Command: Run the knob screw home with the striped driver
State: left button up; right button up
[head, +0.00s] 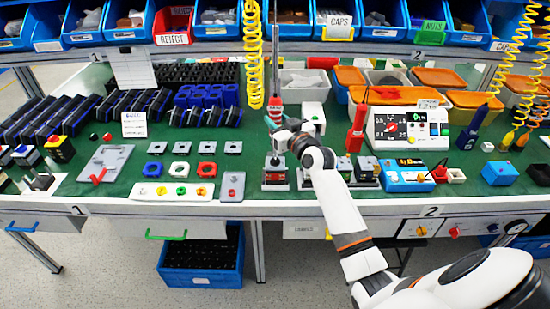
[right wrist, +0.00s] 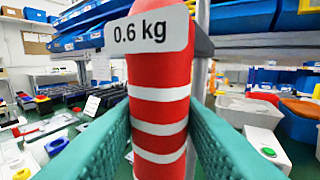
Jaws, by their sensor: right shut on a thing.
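The striped driver (head: 275,108) has a red handle with pale bands and stands upright above the bench. In the right wrist view its handle (right wrist: 160,110) fills the middle, with white stripes and a "0.6 kg" label. My right gripper (head: 277,122) is shut on this handle; its teal fingers press on both sides of it. Below the gripper, a small switch unit (head: 275,163) stands on the green bench near the front. The knob screw and the driver's tip cannot be made out. My left gripper is in neither view.
A red tool (head: 357,122) stands upright to the right, near a white tester (head: 408,128). A row of coloured switch parts (head: 180,168) and a white strip (head: 172,191) lie to the left. A yellow coiled cord (head: 253,55) hangs beside the driver. Blue bins line the back.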

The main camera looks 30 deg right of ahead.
jog(key=shift+f, duration=0.35)
jog(key=shift+f+b, duration=0.3)
jog(key=shift+f, duration=0.1)
dwell(3.4)
jog(key=shift+r, duration=0.1)
